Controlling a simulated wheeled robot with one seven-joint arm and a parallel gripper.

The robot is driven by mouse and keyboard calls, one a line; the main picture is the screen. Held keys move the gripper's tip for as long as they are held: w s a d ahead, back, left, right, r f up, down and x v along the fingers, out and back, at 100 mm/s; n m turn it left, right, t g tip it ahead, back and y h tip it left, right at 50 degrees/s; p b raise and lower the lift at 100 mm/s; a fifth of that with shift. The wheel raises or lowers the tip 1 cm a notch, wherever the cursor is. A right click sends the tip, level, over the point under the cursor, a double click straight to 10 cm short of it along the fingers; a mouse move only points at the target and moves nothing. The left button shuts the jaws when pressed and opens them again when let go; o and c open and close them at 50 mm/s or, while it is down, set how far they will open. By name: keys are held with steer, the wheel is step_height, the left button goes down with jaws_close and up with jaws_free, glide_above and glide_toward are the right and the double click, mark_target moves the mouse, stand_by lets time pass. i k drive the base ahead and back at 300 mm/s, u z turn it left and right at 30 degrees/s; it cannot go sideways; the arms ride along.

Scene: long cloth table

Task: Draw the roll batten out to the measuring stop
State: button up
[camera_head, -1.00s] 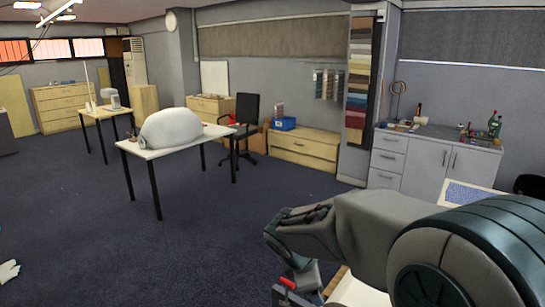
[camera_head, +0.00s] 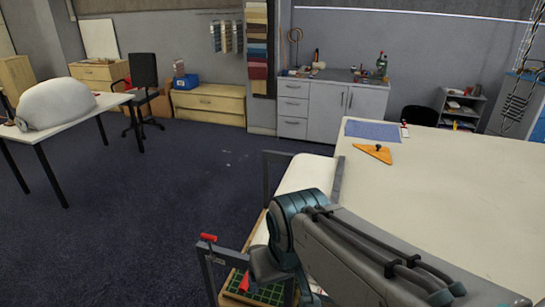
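A white cloth roll (camera_head: 305,174) lies at the left end of the long table (camera_head: 450,195), in a dark metal frame. A thin grey bar (camera_head: 338,180) runs along the table edge beside the roll; I cannot tell whether it is the roll batten. My arm crosses the lower middle and hides part of the roll and the table's near left corner. My gripper's fingers do not show; the arm's far end points down near the frame. I cannot make out a measuring stop for sure.
An orange triangular tool (camera_head: 373,153) and a blue sheet (camera_head: 372,130) lie on the table's far side. A red-handled clamp (camera_head: 208,237) and a green gridded mat (camera_head: 262,290) are at lower left.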

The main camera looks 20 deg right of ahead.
mark_target(336, 186)
steer(key=u, duration=1.45)
steer(key=k, duration=0.9)
steer(key=z, duration=1.5)
steer(key=i, duration=0.5)
steer(key=z, duration=0.1)
